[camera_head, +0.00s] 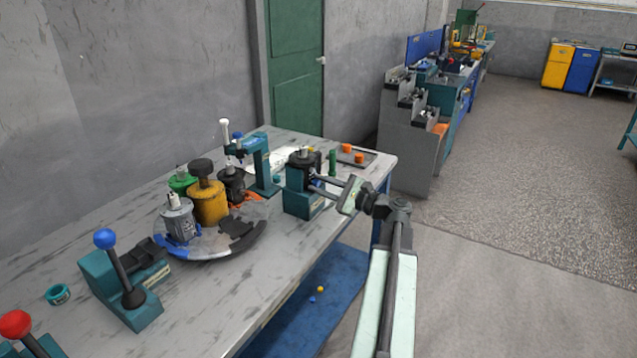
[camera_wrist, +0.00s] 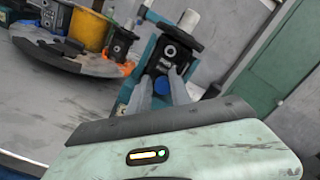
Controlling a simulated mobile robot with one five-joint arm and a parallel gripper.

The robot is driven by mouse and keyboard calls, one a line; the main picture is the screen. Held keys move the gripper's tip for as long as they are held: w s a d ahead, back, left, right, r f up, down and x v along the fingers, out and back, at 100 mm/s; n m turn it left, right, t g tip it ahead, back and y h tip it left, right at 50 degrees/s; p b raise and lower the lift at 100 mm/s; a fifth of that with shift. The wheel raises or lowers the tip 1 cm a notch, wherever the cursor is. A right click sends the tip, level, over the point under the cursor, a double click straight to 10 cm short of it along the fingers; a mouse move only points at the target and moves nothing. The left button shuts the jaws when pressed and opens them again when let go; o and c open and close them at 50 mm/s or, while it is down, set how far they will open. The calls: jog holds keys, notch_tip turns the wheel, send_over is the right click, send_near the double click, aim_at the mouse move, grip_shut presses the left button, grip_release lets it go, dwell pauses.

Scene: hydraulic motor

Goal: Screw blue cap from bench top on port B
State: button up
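The blue cap (camera_wrist: 161,86) sits between the fingertips of my gripper (camera_wrist: 162,84) in the wrist view, against the front of a dark motor (camera_wrist: 172,52) on a teal stand. I cannot tell whether the cap is seated in a port. In the head view the motor (camera_head: 303,160) stands upright on its teal fixture (camera_head: 302,197) near the bench's right end. My gripper (camera_head: 322,185) reaches it from the right, with a bit of blue showing at its tips. No port letter is readable.
The grey bench (camera_head: 215,290) also holds a round tray (camera_head: 225,247) with several motors, a teal press (camera_head: 262,165), and a lever unit (camera_head: 125,285) with a blue knob. Orange parts (camera_head: 347,148) lie behind the fixture. Small blue and yellow pieces (camera_head: 320,289) lie below the bench.

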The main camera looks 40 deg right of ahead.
jog(key=shift+s+d+f+g, duration=0.15)
jog(key=shift+s+d+f, duration=0.05)
jog(key=shift+s+f, duration=0.35)
jog(key=shift+s+d+f+g, duration=0.15)
jog(key=shift+s+d+f, duration=0.05)
jog(key=shift+s+f, duration=0.35)
jog(key=o, duration=0.3)
jog(key=shift+s, duration=0.1)
jog(key=shift+o, duration=0.2)
jog(key=shift+s+d, duration=0.15)
jog(key=shift+d, duration=0.15)
jog(key=shift+s, duration=0.2)
jog(key=v, duration=0.5)
jog(key=shift+s+d+r, duration=0.1)
jog(key=shift+d+r, duration=0.05)
jog(key=v, duration=0.7)
jog(key=shift+s, duration=0.4)
